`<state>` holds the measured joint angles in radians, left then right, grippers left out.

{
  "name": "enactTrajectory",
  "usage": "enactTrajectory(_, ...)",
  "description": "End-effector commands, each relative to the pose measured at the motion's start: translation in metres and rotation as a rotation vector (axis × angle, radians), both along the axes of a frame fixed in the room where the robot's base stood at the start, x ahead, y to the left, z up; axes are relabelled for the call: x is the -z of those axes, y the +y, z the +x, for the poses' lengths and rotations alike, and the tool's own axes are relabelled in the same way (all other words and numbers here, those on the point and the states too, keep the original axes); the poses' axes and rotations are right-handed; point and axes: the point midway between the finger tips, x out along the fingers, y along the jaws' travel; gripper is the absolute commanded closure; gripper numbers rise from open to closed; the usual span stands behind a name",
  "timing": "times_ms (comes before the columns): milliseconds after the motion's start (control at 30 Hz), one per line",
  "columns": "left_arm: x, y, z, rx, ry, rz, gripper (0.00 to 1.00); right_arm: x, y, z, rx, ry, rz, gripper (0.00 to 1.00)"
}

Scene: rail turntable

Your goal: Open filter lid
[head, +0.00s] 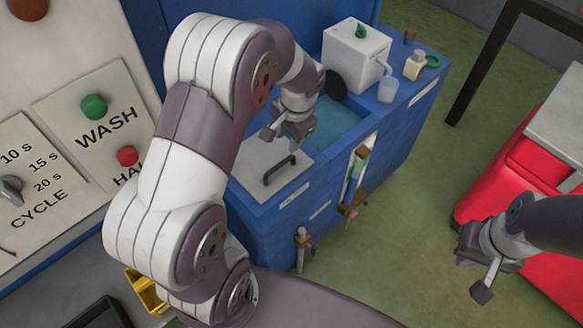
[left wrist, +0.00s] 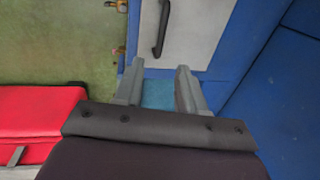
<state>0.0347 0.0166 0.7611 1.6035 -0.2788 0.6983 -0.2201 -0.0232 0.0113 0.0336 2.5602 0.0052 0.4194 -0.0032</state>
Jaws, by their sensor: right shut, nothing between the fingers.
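A light grey lid (head: 255,155) with a black bar handle (head: 280,170) lies flat on top of the blue cabinet (head: 372,150). The lid (left wrist: 205,30) and handle (left wrist: 163,30) also show in the left wrist view, beyond the fingertips. My left gripper (head: 284,136) is above the cabinet at the lid's far edge, apart from the handle. Its fingers (left wrist: 158,78) are spread with nothing between them. My right gripper (head: 480,272) is shut and empty at the lower right, away from the cabinet. My left arm hides part of the lid's left side.
A blue basin (head: 340,122) lies beside the lid. A white box with a spout (head: 355,52), a clear cup (head: 387,90) and a jar (head: 414,66) stand on the cabinet's far end. A red case (head: 525,180) is at right. Green floor lies between.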

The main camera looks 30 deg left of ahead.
Motion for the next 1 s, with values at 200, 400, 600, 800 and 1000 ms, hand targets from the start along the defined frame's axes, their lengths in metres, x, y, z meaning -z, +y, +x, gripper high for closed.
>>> enactTrajectory(200, 0.045, 0.009, 0.003, 0.003, 0.006, 0.001, 0.60, -0.005, 0.000, 0.000, 0.000, -0.002, 0.000, 1.00)
enactTrajectory(400, 0.092, 0.017, 0.007, 0.001, 0.003, 0.000, 0.60, -0.005, 0.000, 0.000, 0.000, -0.001, 0.000, 1.00)
enactTrajectory(600, 0.116, 0.022, 0.009, 0.002, 0.000, 0.000, 0.60, -0.006, 0.000, 0.000, 0.000, -0.001, 0.000, 1.00)
enactTrajectory(800, 0.119, 0.022, 0.010, 0.001, -0.002, -0.001, 0.60, -0.005, 0.000, 0.000, 0.000, -0.001, 0.000, 1.00)
enactTrajectory(1000, 0.119, 0.022, 0.010, 0.001, -0.001, 0.000, 0.96, -0.005, 0.000, 0.000, 0.000, -0.001, 0.000, 1.00)
